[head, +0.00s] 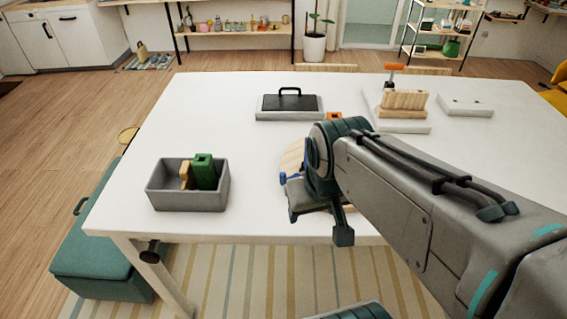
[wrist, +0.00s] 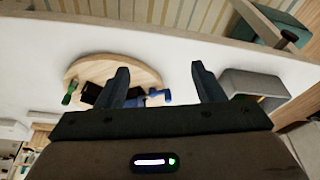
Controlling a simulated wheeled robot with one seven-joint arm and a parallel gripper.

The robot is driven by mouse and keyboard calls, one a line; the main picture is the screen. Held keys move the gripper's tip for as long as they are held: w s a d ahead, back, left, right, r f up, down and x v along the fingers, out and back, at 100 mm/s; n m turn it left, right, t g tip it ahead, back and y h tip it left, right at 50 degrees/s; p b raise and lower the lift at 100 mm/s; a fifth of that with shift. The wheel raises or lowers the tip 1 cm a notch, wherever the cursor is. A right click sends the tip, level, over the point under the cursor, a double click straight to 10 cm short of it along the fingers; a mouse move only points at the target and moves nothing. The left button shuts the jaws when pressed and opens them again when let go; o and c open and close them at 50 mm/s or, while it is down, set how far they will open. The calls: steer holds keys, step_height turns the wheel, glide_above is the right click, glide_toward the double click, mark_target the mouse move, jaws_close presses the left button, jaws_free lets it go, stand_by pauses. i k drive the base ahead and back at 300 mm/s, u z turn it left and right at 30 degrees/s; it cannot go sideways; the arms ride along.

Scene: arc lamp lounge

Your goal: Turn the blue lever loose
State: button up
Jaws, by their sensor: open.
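The blue lever (wrist: 160,96) shows in the wrist view on a round wooden board (wrist: 88,68), between my open fingers in the picture. A dark block (wrist: 92,94) and a green piece (wrist: 68,94) are on the same board. My gripper (wrist: 158,84) is open and empty, with its fingers pointing towards the board; I cannot tell the gap to the lever. In the head view a bit of the blue lever (head: 285,177) and the board's edge (head: 291,156) show at the left of my gripper (head: 318,222). My arm hides the rest of the board.
A grey bin (head: 165,202) with a green and a yellow piece stands left on the white table (head: 250,215). A grey case (head: 262,116) with a black handle sits at the back. A wooden block with an orange-handled clamp (head: 404,101) stands back right. Table between bin and case is clear.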

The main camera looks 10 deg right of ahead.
mark_target(282, 179)
steer(key=z, duration=0.55)
steer(key=k, duration=1.3)
steer(key=u, duration=0.3)
steer(key=i, duration=0.8)
steer(key=u, duration=0.45)
steer(key=i, duration=1.05)
steer(key=z, duration=0.7)
